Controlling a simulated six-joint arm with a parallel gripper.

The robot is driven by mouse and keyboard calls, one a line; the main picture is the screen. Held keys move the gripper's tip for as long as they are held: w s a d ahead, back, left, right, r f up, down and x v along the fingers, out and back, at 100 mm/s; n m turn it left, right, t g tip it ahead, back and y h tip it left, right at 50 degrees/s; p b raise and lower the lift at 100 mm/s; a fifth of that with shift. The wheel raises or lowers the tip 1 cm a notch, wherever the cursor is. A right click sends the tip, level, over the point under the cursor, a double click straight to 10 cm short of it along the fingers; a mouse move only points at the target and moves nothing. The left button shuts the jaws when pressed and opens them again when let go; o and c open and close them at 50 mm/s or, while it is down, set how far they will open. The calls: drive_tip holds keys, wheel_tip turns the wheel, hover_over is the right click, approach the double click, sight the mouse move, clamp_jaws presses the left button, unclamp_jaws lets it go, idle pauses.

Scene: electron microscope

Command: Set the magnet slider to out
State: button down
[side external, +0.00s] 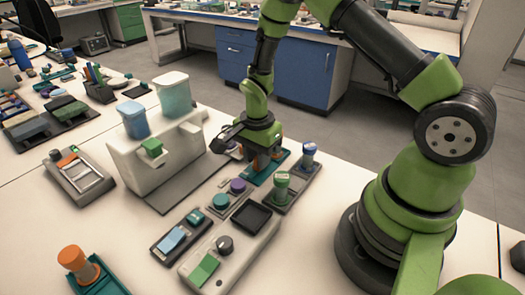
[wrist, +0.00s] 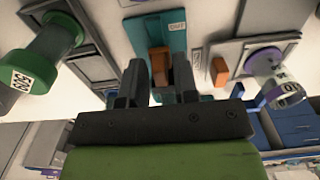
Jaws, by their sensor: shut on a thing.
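The magnet slider is an orange handle (wrist: 159,66) on a teal plate (wrist: 142,38) in the wrist view. A white label reading OUT (wrist: 178,26) is on that plate, upside down in this view. My gripper (wrist: 162,78) has its two dark fingers on either side of the orange handle and is shut on it. In the side external view my gripper (side external: 262,165) points down over the teal plate (side external: 285,160), hiding most of the handle and part of the plate.
A green-capped post (side external: 281,182) and a blue-capped post (side external: 309,150) stand close to the right of my gripper. A white box (side external: 150,165) with two containers stands to the left. A purple-knobbed panel (side external: 238,187) and a control box (side external: 228,255) lie in front.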

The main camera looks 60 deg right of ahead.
drive_tip(key=shift+a, duration=0.15)
drive_tip(key=c, duration=1.1)
unclamp_jaws()
drive_tip(key=shift+c, duration=0.2)
wheel_tip(320, 180, up, 10)
drive_tip(key=s+a+r+n+t, duration=0.2)
drive_tip(key=s+r+n, duration=0.1)
drive_tip(key=r, duration=0.4)
drive_tip(key=s+a+r+n+t, duration=0.1)
drive_tip(key=s+r+n+t, duration=0.2)
drive_tip(key=r, duration=0.4)
drive_tip(key=s+a+r+n+t+y, duration=0.2)
drive_tip(key=s+a+r+n, duration=0.1)
drive_tip(key=s+n, duration=0.5)
drive_tip(key=shift+s+r, duration=0.75)
drive_tip(key=shift+s, duration=0.5)
